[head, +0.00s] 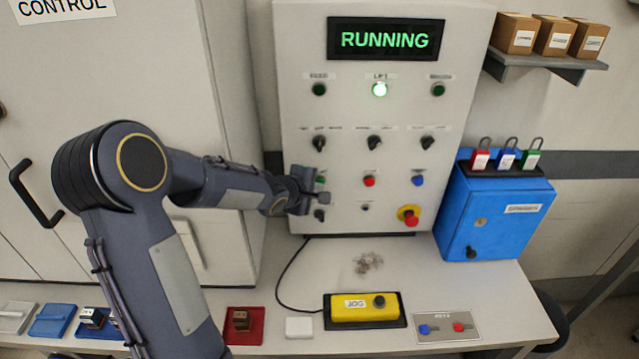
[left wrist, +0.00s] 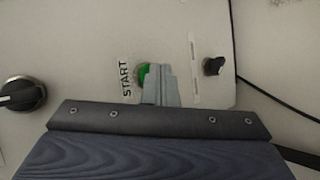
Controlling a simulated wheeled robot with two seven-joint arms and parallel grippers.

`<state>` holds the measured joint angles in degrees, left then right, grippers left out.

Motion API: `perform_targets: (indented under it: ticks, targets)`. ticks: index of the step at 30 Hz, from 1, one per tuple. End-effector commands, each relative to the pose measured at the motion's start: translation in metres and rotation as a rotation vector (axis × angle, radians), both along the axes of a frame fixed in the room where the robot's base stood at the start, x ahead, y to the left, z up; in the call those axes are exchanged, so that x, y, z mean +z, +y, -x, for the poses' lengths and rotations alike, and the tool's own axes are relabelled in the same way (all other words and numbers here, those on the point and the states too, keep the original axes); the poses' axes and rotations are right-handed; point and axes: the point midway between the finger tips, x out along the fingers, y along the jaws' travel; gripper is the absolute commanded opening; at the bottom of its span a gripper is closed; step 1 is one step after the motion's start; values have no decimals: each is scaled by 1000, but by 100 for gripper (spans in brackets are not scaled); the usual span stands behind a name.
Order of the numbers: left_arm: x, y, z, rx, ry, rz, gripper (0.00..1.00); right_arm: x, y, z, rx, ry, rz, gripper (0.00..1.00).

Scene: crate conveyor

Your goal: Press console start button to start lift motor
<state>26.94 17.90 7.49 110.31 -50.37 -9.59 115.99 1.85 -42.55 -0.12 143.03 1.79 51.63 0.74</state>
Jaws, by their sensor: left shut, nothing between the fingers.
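The console (head: 335,215) stands upright at the back of the bench. Its display (head: 387,40) reads RUNNING in green, and the middle lamp (head: 379,90) under the LIFT label is lit. The green start button (head: 320,180) is at the left of the button row, partly hidden by my left gripper (head: 314,190). In the left wrist view the start button (left wrist: 143,76) sits beside its START label, with the shut, empty fingers (left wrist: 160,84) over part of it. I cannot tell whether the fingertips touch it. My right gripper is not in view.
A red button (head: 369,181), a blue button (head: 418,180) and a red emergency stop (head: 409,215) are on the console. A yellow JOG box (head: 364,308) lies on the bench. A blue lockout box (head: 497,212) stands to the right.

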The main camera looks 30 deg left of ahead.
Motion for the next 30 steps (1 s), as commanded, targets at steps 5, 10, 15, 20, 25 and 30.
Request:
perform_targets:
  ticks: [5,10,15,20,25,30]
  targets:
    - [0,1,-1,1,-1,0,0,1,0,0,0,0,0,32]
    - [0,1,-1,1,-1,0,0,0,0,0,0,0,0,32]
    - [0,-2,4,1,-2,-1,0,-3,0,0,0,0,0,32]
    - [0,-6,11,2,-2,0,0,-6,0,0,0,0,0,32]
    - [0,-8,14,1,-1,-1,0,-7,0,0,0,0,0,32]
    - [0,-8,14,1,-1,-1,0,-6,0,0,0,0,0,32]
